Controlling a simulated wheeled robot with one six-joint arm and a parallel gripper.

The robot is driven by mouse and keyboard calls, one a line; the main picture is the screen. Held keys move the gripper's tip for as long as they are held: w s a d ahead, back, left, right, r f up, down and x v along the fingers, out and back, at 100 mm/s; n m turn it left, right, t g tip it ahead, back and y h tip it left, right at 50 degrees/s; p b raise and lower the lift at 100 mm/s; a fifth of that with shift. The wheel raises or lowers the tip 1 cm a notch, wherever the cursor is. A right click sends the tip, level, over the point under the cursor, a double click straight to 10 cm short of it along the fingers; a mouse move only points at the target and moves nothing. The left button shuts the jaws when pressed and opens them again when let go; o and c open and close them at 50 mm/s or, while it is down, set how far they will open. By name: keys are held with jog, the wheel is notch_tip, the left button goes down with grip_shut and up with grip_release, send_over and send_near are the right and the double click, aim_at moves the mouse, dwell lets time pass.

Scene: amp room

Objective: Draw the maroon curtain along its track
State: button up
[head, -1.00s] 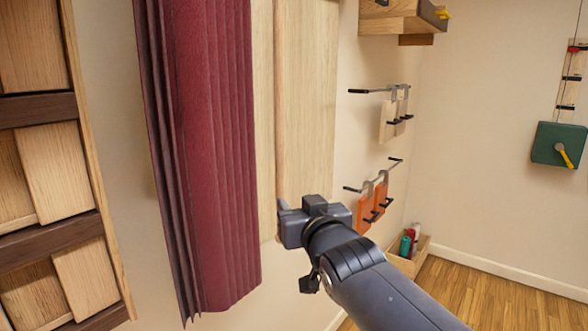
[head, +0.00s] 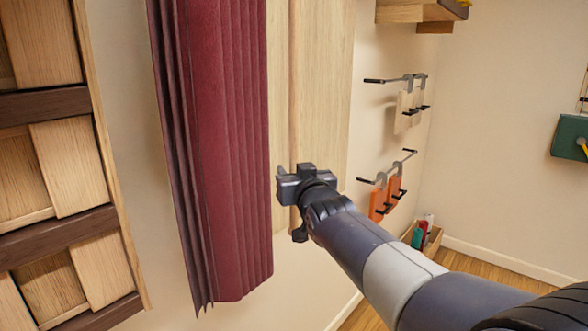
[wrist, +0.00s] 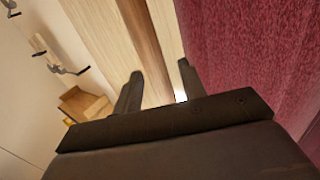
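The maroon curtain (head: 222,150) hangs in vertical folds at the left of centre in the head view; its top and track are out of frame. It fills the right of the wrist view (wrist: 250,50). My gripper (head: 283,183) is just right of the curtain's right edge, in front of a pale wooden panel (head: 325,90). In the wrist view my gripper (wrist: 161,86) is open, its two fingers apart with no curtain between them. A narrow darker wooden strip (wrist: 143,40) runs behind the gap, with the curtain beside the right finger. I cannot tell whether they touch.
A wooden shelf unit (head: 60,165) stands at the left. A small box (head: 432,238) sits on the floor in the corner. A wooden wall shelf (head: 415,12) is above.

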jog(key=shift+w+a, duration=0.1)
jog(key=shift+w, duration=0.15)
grip_shut()
dwell(0.3)
